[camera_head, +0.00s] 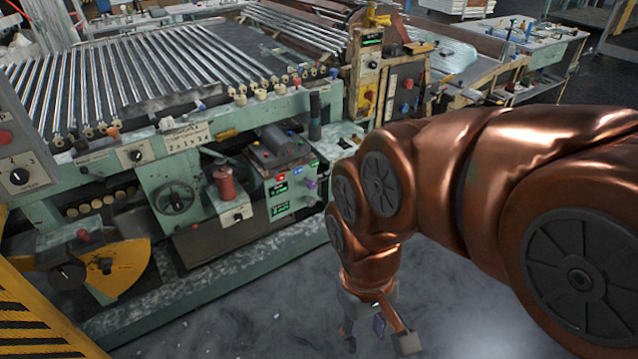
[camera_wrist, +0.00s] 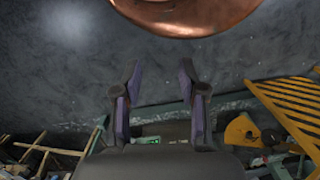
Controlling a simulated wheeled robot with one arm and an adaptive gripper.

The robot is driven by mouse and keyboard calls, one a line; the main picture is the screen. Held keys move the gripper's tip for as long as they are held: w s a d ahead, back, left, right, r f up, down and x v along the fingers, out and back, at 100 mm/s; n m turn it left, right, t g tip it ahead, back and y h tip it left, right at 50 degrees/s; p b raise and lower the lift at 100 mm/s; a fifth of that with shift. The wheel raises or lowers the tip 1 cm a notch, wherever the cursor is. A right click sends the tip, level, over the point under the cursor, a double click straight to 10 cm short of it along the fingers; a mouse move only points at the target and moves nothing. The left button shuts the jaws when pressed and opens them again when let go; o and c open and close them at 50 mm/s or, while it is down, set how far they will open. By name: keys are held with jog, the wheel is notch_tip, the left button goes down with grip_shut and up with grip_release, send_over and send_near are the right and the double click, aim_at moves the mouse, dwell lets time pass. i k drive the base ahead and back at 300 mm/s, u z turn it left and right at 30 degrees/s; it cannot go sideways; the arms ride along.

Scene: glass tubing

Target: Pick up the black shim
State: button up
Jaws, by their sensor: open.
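I cannot pick out the black shim with certainty in either view. A dark block (camera_head: 280,147) lies on the green machine's front ledge, and a black upright cylinder (camera_head: 314,116) stands to its right; I cannot tell whether either is the shim. My gripper (camera_head: 378,338) hangs low over the grey floor, in front of and apart from the machine. In the wrist view my gripper (camera_wrist: 160,75) shows two purple-padded fingers spread apart with nothing between them.
The green machine (camera_head: 165,183) carries rows of glass tubes (camera_head: 140,72) on top. A red cylinder (camera_head: 225,183) and a control box with lit displays (camera_head: 290,190) are on its front. Yellow-black striped guarding (camera_head: 35,325) is at lower left. The floor (camera_head: 270,310) before the machine is clear.

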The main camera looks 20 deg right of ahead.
aim_at(344, 145)
jog(key=z, duration=0.15)
jog(key=i, duration=0.5)
jog(key=z, duration=0.6)
jog(key=k, duration=1.3)
jog(key=z, duration=1.2)
jog(key=i, duration=1.85)
jog(key=u, duration=1.05)
jog(key=i, duration=0.6)
jog(key=u, duration=0.7)
